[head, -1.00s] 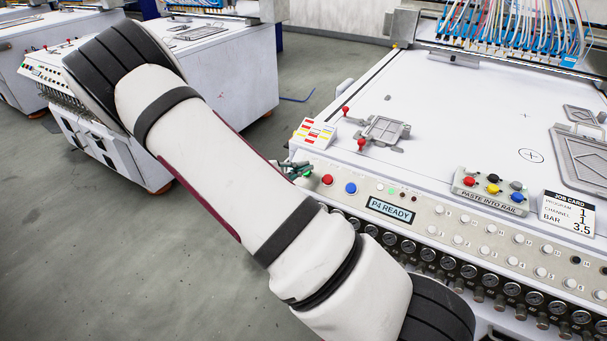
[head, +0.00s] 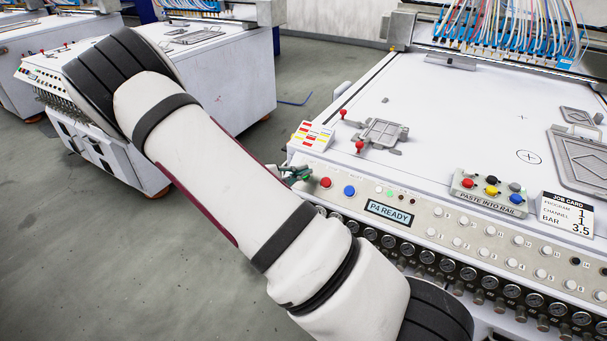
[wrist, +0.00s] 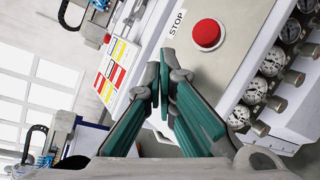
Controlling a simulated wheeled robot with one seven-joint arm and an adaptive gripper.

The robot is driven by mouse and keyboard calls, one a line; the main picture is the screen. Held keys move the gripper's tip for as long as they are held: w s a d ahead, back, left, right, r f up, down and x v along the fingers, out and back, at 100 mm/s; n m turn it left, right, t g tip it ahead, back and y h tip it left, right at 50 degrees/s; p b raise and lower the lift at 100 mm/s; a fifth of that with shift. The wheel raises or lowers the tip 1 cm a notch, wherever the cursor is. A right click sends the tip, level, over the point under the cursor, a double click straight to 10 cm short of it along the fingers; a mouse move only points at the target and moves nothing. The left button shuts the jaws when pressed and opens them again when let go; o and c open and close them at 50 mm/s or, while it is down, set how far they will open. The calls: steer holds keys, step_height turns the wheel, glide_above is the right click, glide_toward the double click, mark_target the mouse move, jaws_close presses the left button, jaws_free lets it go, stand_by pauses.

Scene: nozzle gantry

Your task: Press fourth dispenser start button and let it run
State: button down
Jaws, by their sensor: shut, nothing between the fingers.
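The near dispenser's front panel carries a display (head: 389,213) reading "P4 READY". To its left are a blue button (head: 349,190) and a red button (head: 325,182). In the wrist view the red button (wrist: 207,34) has a "STOP" label (wrist: 177,22) beside it; the blue button is not visible there. My gripper (head: 297,173) is at the panel's left end, left of the red button. It also shows in the wrist view (wrist: 160,88), with its green-padded fingers shut and empty, below and left of the red button in the picture, apart from it.
Pressure gauges (head: 447,264) and small white buttons line the panel's front. A job card (head: 566,213) and a "PASTE INTO RAIL" button box (head: 489,191) sit to the right. A coloured label block (head: 312,136) stands behind my gripper. Other machines (head: 228,75) stand at left, with open floor between.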

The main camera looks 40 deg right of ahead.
steer(key=shift+f, duration=0.1)
stand_by(0.6)
steer(key=shift+w+d+f, duration=0.1)
steer(key=shift+d+f, duration=0.1)
steer(key=shift+f, duration=0.05)
